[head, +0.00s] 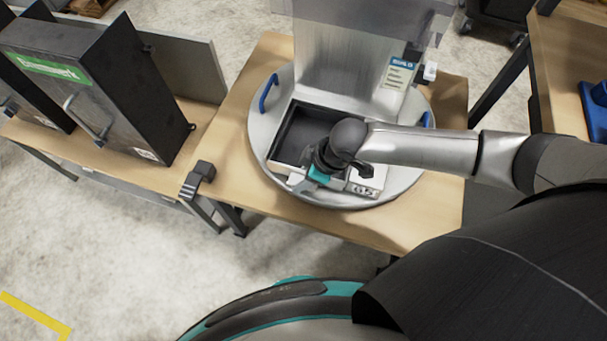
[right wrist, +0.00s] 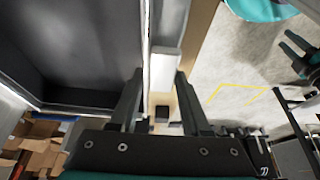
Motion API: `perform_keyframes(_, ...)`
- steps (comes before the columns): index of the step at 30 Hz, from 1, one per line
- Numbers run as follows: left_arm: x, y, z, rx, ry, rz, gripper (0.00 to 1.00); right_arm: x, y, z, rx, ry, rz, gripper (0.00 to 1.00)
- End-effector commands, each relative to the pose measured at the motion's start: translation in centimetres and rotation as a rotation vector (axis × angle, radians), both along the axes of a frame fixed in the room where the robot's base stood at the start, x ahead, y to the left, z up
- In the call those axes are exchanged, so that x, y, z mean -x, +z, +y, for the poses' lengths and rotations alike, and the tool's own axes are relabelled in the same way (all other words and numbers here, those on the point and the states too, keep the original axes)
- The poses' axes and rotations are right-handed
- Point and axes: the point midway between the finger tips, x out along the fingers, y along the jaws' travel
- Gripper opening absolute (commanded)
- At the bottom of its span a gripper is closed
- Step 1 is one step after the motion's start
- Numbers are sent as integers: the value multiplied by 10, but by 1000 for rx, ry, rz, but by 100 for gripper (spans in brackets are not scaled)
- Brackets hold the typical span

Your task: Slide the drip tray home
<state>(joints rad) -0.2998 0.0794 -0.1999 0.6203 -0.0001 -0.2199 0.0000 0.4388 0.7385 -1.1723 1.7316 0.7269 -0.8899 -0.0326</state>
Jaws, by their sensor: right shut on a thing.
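The drip tray (head: 283,147) is an open box with a dark inside and pale rims. It sticks out at the front of the tall metal dispenser (head: 340,60), which stands on a round grey plate (head: 262,125). My right gripper (head: 318,178) is at the tray's near edge and shut on its front part. In the right wrist view the tray's dark inside (right wrist: 85,45) lies left of the fingers. A pale block (right wrist: 165,70) on its front wall shows between the fingertips. A dark forked part at the right edge there looks like my left gripper (right wrist: 298,55); its opening is unclear.
The plate has blue handles (head: 268,92) and rests on a wooden table (head: 235,100). A black dispenser (head: 105,85) with a green label stands on the left table. A dark clamp-like piece (head: 197,180) sits at a table corner. Open floor lies at the lower left.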

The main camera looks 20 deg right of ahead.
Motion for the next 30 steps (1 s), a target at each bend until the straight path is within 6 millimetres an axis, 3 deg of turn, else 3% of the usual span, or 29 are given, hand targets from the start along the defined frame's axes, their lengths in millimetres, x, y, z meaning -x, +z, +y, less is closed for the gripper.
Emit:
perform_keyframes(5, 0, 0, 0, 0, 0, 1, 42, 1, 0, 0, 0, -1, 2, 0)
perform_keyframes(6, 0, 0, 0, 0, 0, 1, 42, 1, 0, 0, 0, -1, 2, 49)
perform_keyframes(15, 0, 0, 0, 0, 0, 1, 42, 1, 0, 0, 0, 0, 1, 82)
perform_keyframes(24, 1, 1, 0, 0, 0, 1, 42, 1, 3, -1, 0, 0, 0, 82)
perform_keyframes(30, 0, 14, 0, 0, 0, 1, 42, 7, 29, -10, 2, 0, 1, 82)
